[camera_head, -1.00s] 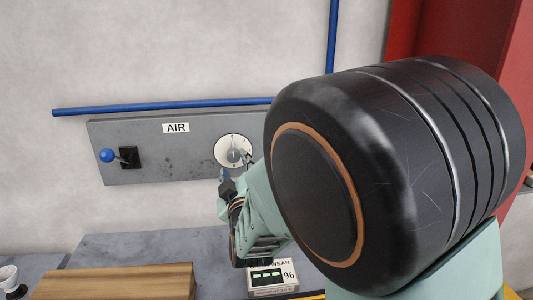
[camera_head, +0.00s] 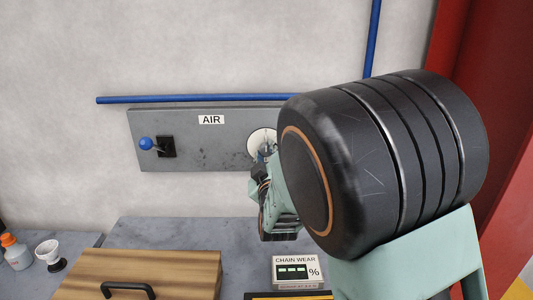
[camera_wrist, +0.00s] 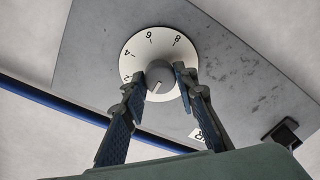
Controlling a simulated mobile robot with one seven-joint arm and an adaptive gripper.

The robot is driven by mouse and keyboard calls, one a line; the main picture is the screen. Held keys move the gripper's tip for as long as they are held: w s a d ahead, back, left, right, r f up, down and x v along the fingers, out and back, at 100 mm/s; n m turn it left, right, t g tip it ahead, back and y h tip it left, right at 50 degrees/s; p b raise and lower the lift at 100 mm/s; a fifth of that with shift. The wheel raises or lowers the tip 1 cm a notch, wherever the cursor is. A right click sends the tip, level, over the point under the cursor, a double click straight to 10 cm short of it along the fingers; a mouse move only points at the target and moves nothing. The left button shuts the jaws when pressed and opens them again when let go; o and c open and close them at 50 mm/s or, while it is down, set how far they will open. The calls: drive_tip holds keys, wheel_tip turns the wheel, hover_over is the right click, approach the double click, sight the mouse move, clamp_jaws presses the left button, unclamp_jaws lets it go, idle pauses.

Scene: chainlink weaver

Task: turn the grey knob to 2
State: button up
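The grey knob (camera_wrist: 160,82) sits at the centre of a round white dial (camera_wrist: 139,48) marked 2, 4, 6 and 8 in the wrist view. Its pale mark points down and slightly left, below the 2. My gripper (camera_wrist: 158,75) is open, with one fingertip on each side of the knob. The right fingertip is at or very near the knob's edge; a small gap shows on the left. In the head view the dial (camera_head: 259,135) is partly hidden by my gripper (camera_head: 264,156) and arm.
The dial is on a grey AIR panel (camera_head: 205,150) with a blue-knobbed lever (camera_head: 146,144) at left. A blue pipe (camera_head: 190,99) runs above.

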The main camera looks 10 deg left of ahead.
drive_tip(key=shift+c, duration=1.3)
drive_tip(key=shift+f+m+b, duration=0.15)
drive_tip(key=shift+m+b, duration=0.15)
drive_tip(key=shift+b, duration=0.4)
drive_tip(key=shift+f+m+b, duration=0.1)
drive_tip(key=shift+m+b, duration=0.2)
drive_tip(key=shift+b, duration=0.3)
drive_tip(key=m+b, duration=0.3)
drive_tip(key=b, duration=0.2)
drive_tip(key=shift+f, duration=0.1)
drive_tip(key=m+b, duration=0.3)
drive_tip(key=b, duration=0.2)
drive_tip(key=shift+m, duration=0.3)
drive_tip(key=shift+r+m+b, duration=0.25)
drive_tip(key=shift+m+b, duration=0.25)
drive_tip(key=shift+b, duration=0.3)
drive_tip(key=shift+r, duration=0.1)
